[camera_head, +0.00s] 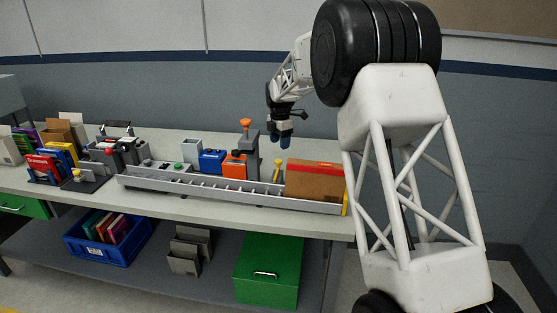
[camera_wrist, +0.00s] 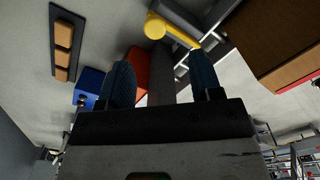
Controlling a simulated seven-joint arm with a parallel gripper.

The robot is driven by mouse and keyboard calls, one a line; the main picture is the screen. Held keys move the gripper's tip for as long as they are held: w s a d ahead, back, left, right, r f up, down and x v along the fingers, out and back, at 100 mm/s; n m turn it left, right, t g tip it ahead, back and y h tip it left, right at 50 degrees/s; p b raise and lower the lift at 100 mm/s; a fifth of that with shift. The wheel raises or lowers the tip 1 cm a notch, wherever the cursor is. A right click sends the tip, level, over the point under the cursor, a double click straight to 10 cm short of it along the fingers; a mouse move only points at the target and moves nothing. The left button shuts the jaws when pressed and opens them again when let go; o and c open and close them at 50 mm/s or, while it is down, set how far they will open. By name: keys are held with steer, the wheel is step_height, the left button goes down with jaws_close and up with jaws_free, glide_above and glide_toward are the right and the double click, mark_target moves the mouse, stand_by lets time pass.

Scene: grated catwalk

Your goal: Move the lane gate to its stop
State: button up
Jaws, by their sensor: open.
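A grey roller lane (camera_head: 225,191) runs along the front of the bench. A small yellow lever with a round knob (camera_head: 277,170) stands at the lane, just left of a cardboard box; it looks like the lane gate's handle. In the wrist view the yellow lever (camera_wrist: 175,31) lies beyond my fingertips, its round knob toward the upper left. My gripper (camera_head: 281,140) is above and behind the lane, over the lever's area, pointing down. In the wrist view my gripper (camera_wrist: 162,72) has its two dark fingers apart, with nothing held. I cannot tell whether they touch anything.
The cardboard box (camera_head: 314,179) sits at the lane's right end, near a yellow end strip (camera_head: 345,203). A grey post with an orange knob (camera_head: 247,137) stands left of my gripper, beside orange (camera_head: 234,167) and blue (camera_head: 212,160) blocks. Several other items crowd the bench's left.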

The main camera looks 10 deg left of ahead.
mark_target(279, 160)
steer(key=shift+w+a+f, duration=0.25)
steer(key=shift+a+f, duration=0.05)
steer(key=shift+a, duration=0.05)
steer(key=shift+f, duration=0.1)
steer(key=shift+f, duration=3.75)
